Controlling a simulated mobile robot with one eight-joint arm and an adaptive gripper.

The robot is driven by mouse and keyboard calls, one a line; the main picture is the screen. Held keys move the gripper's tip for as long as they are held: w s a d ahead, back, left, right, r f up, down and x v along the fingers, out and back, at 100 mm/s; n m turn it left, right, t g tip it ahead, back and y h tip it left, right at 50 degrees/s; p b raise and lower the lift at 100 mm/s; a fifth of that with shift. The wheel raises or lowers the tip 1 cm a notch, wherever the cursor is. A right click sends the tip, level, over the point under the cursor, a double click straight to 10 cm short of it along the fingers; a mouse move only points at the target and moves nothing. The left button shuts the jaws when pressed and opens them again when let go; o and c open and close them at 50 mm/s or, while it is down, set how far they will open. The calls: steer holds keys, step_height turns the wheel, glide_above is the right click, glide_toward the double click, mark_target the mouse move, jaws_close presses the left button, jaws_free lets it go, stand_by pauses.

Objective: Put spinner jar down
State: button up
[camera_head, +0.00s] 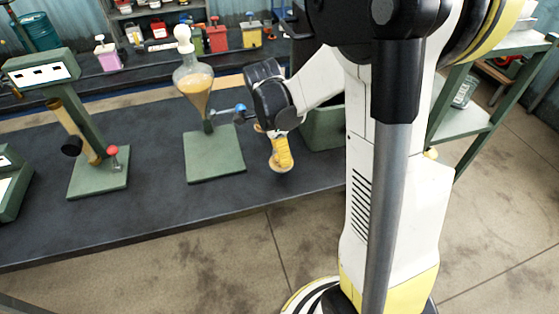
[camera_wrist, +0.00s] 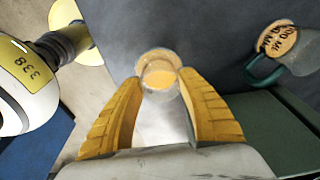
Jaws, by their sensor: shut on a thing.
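The spinner jar is a small clear round vessel with orange liquid in its bottom, seen from above in the wrist view (camera_wrist: 158,72). The yellow fingers of my gripper (camera_wrist: 158,90) are closed on its two sides. In the head view my gripper (camera_head: 281,158) is low over the dark bench (camera_head: 150,205), right of the green funnel stand's base (camera_head: 215,156). There the fingers hide most of the jar. I cannot tell whether its bottom touches the bench.
A pear-shaped glass funnel (camera_head: 196,86) with amber liquid is held on the stand. A green box (camera_head: 324,128) is just right of my gripper. A green stand with a tilted tube (camera_head: 78,132) is at left. The bench's front strip is clear.

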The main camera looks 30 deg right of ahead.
steer(key=shift+f+b, duration=0.65)
steer(key=shift+f, duration=1.05)
steer(key=shift+f, duration=0.2)
steer(key=o, duration=1.2)
steer(key=shift+r, duration=0.1)
